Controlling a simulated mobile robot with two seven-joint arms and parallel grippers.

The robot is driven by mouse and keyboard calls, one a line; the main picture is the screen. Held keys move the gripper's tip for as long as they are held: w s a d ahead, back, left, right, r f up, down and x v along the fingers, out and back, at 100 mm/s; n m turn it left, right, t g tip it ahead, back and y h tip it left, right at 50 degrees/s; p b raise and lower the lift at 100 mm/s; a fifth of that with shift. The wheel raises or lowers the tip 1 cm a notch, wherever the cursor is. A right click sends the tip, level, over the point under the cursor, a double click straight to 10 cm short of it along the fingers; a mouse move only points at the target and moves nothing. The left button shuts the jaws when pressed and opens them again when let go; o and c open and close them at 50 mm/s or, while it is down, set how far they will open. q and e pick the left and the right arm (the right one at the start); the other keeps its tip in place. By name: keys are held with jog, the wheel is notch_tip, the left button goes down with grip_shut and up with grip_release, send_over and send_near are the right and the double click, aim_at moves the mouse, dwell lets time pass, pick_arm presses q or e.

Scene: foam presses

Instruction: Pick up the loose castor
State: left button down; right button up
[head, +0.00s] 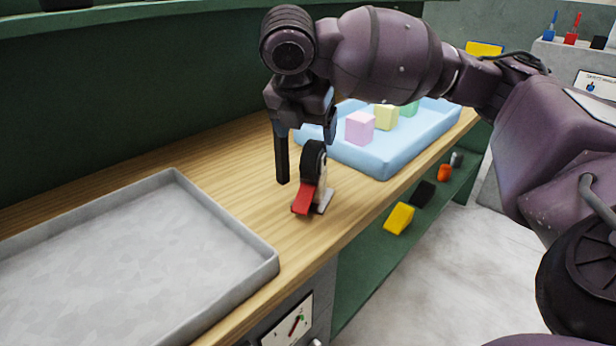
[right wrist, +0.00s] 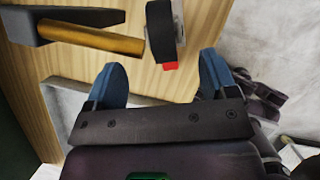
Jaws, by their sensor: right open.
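The loose castor (head: 313,162) stands on the wooden bench, with a black wheel, a red tab and a pale metal plate. My right gripper (head: 306,155) is open just above and beside it, pointing down. In the right wrist view the castor (right wrist: 160,30) lies ahead of the open fingers (right wrist: 160,80), nearer the right finger, with its red tab towards the gripper. Nothing is held between the fingers. I cannot tell whether a finger touches the castor. My left gripper is not in view.
A grey metal tray (head: 268,262) lies at the left. A light blue tray (head: 372,160) with foam blocks stands behind the castor. A black piece with a golden bar (right wrist: 95,38) shows in the wrist view. A green shelf below (head: 360,270) holds several small items.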

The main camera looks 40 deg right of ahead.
aim_at(311, 146)
jog(key=shift+x, duration=0.95)
jog(key=shift+d+f+b, duration=0.1)
jog(key=shift+f+b, duration=0.3)
jog(key=b+x, duration=0.1)
jog(key=x, duration=0.2)
jog(key=shift+s+f+b, duration=0.1)
jog(key=shift+f+b, duration=0.15)
jog(key=shift+b, duration=0.05)
jog(key=shift+d+f, duration=0.1)
jog(key=shift+f, duration=0.15)
jog(key=shift+r, duration=0.1)
jog(key=c, duration=1.5)
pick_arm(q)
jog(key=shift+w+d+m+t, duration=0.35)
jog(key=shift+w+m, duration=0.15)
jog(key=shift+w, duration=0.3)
pick_arm(e)
grip_shut()
